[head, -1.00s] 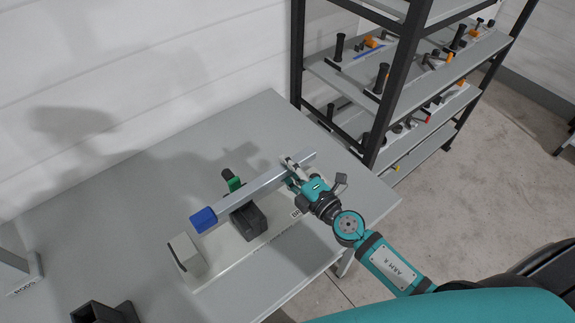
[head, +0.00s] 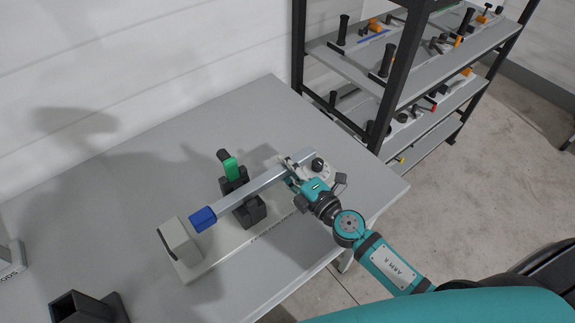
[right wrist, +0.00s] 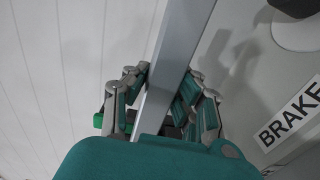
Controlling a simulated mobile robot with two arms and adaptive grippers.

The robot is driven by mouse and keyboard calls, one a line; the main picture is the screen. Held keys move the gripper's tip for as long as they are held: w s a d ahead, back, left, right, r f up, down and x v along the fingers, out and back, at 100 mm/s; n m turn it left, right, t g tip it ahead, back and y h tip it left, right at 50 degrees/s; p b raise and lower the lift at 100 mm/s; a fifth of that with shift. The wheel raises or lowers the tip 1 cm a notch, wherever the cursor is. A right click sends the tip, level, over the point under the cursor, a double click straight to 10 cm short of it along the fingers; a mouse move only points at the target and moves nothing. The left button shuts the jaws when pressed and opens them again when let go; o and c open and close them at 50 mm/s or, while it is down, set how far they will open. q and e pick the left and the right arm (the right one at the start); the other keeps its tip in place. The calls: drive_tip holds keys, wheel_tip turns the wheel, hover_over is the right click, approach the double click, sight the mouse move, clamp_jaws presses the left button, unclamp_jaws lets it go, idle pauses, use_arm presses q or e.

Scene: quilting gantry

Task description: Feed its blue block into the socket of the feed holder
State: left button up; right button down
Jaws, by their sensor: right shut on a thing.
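A long grey bar (head: 268,184) has a blue block (head: 203,219) on its left end. My right gripper (head: 289,170) is shut on the bar near its right end; in the right wrist view its fingers (right wrist: 160,95) flank the bar (right wrist: 182,35). The holder is a pale base plate (head: 216,256) with a beige block (head: 180,242) at its left end and a black bracket (head: 250,213) with a green lever (head: 230,168). The bar crosses the bracket; whether it touches cannot be told. The blue block is beside the beige block, apparently apart. The socket opening is not visible. My left gripper is out of view.
A black knob (head: 318,164) stands by the right end of the bar, and a BRAKE label (right wrist: 291,113) shows in the wrist view. A black open box (head: 84,309) sits at the front left. A shelf rack (head: 400,70) stands behind the table's right edge (head: 385,205).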

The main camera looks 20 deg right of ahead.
sight(270, 183)
drive_tip(key=shift+f+b, duration=0.55)
drive_tip(key=shift+f, duration=0.25)
drive_tip(key=shift+s+a+r+p, duration=0.15)
drive_tip(key=shift+a+r+p, duration=0.15)
drive_tip(key=shift+a, duration=0.1)
drive_tip(key=shift+s+a+f, duration=0.1)
drive_tip(key=shift+s+a, duration=0.15)
drive_tip(key=shift+a, duration=0.45)
drive_tip(key=shift+s+a+r, duration=0.1)
drive_tip(key=shift+s+a, duration=0.2)
drive_tip(key=shift+a, duration=0.45)
drive_tip(key=shift+s+a+f, duration=0.1)
drive_tip(key=shift+s+a, duration=0.15)
drive_tip(key=shift+a, duration=0.45)
drive_tip(key=shift+f, duration=0.2)
drive_tip(key=c, duration=1)
unclamp_jaws()
drive_tip(key=v, duration=1.2)
